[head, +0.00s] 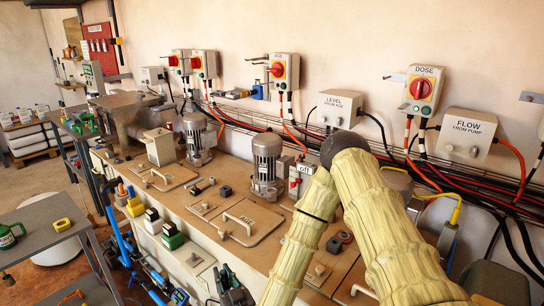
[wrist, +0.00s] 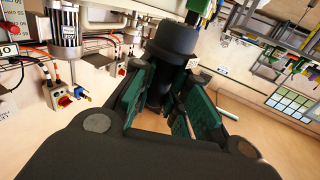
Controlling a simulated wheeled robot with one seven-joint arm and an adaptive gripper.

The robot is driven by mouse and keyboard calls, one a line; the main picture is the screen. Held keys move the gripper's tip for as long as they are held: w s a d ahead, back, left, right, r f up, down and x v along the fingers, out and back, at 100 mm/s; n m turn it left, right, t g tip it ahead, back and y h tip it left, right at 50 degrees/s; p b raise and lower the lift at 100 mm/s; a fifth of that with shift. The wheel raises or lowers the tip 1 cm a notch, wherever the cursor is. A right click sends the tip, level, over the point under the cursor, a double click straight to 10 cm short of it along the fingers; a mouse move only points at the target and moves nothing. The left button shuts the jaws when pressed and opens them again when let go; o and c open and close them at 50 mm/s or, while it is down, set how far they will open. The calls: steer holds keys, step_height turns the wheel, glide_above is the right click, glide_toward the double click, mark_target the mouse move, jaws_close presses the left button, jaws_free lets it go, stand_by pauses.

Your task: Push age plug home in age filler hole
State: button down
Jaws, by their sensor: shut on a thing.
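My gripper (wrist: 166,88) shows in the wrist view, its green-padded fingers on either side of a dark stepped cylinder, which I take to be the age plug (wrist: 174,42). The fingers are shut on it. A small pale tag (wrist: 192,63) shows beside the plug, its writing too small to read. I cannot tell whether the plug's end sits in a hole, as the fingers and the plug's own body hide it. In the head view my arm covers part of the deck and my gripper is hidden. I cannot pick out the age filler hole in either view.
The brown tank deck (head: 205,205) carries grey motors (head: 267,165) and hatches with handles (head: 240,222). Control boxes, including DOSE (head: 420,90) and LEVEL (head: 339,110), hang on the wall above cables. A grey side table (head: 50,216) stands at left. Open floor lies further left.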

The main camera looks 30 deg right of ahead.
mark_target(223, 271)
step_height(223, 271, up, 3)
steer(key=shift+r+p, duration=0.2)
steer(key=shift+p, duration=0.95)
steer(key=shift+s+a+f, duration=0.1)
steer(key=shift+a+f, duration=0.05)
steer(key=shift+f, duration=0.25)
steer(key=shift+f, duration=0.1)
steer(key=shift+d+r, duration=0.2)
steer(key=shift+r, duration=0.1)
